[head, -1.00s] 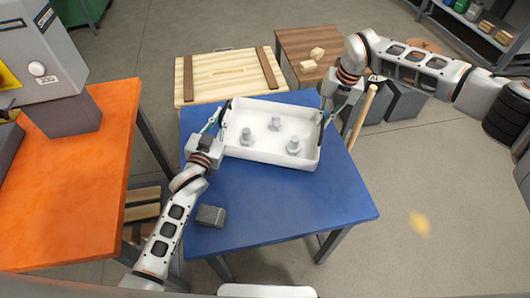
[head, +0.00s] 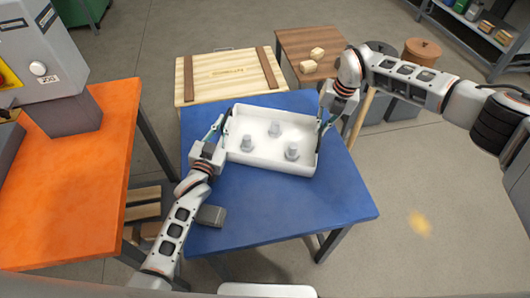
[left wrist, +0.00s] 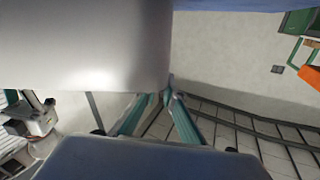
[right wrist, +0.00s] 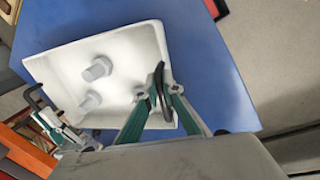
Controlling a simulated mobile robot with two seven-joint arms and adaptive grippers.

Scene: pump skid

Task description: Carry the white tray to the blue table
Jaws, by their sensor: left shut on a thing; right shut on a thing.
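The white tray (head: 268,164) is over the middle of the blue table (head: 290,205), roughly level. I cannot tell whether its underside touches the tabletop. Three grey fittings stand inside it, one of them here (head: 291,151). My left gripper (head: 222,133) is shut on the tray's left side. In the left wrist view, the tray (left wrist: 85,45) fills the upper left above the fingers (left wrist: 165,98). My right gripper (head: 321,125) is shut on the tray's right side. The right wrist view shows its fingers (right wrist: 163,90) at the tray wall (right wrist: 50,62).
A grey block (head: 211,216) lies on the blue table's front left, partly behind my left arm. An orange table (head: 70,190) with a grey machine stands left. A wooden crate (head: 225,80) and a brown table (head: 300,42) stand behind.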

